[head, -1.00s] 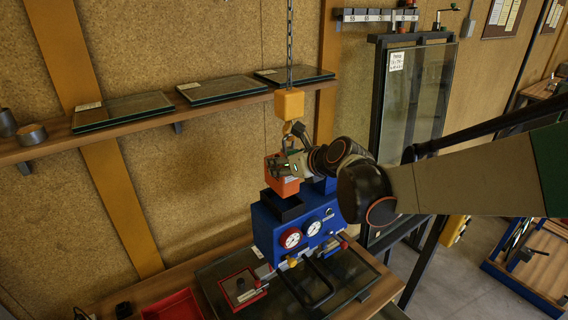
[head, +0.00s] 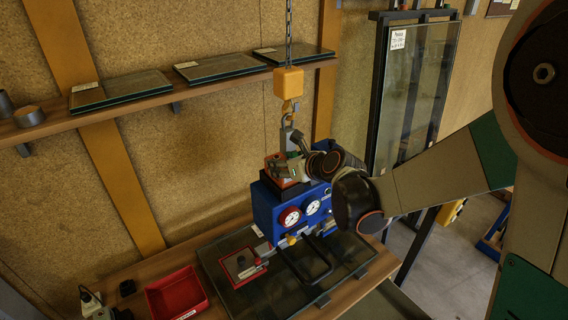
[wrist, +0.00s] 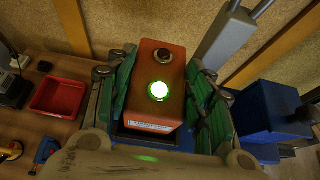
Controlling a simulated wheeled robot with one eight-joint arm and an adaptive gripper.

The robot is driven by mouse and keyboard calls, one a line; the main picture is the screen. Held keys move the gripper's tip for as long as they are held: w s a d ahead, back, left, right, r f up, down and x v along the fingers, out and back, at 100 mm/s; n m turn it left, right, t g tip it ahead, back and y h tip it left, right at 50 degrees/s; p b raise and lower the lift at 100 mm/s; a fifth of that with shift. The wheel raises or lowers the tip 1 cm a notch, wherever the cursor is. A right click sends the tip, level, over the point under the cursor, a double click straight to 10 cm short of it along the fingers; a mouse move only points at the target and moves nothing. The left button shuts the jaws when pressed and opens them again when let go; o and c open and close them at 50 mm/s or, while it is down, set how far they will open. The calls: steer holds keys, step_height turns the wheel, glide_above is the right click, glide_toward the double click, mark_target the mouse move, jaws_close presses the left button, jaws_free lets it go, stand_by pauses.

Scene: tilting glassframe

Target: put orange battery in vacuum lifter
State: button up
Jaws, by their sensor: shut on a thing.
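The orange battery (wrist: 155,100) is a block with a lit green spot and a dark round button on top, seen in the wrist view. My gripper (wrist: 158,90) is shut on it, with green finger pads along both sides. In the head view my gripper (head: 290,174) is at the top of the blue vacuum lifter (head: 272,215), and only part of the battery (head: 274,161) shows. The battery is at the lifter's dark open slot; its lower end is hidden, so I cannot tell how deep it sits. The lifter hangs from a yellow hook block (head: 288,82) and has two round gauges.
A red tray (head: 178,296) lies on the bench at left, beside a glass pane (head: 225,262) under the lifter. A shelf (head: 40,128) with several glass panels runs along the wall. A tall glass frame (head: 405,95) stands behind at right.

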steer(key=shift+f, duration=0.15)
steer(key=o, duration=1.6)
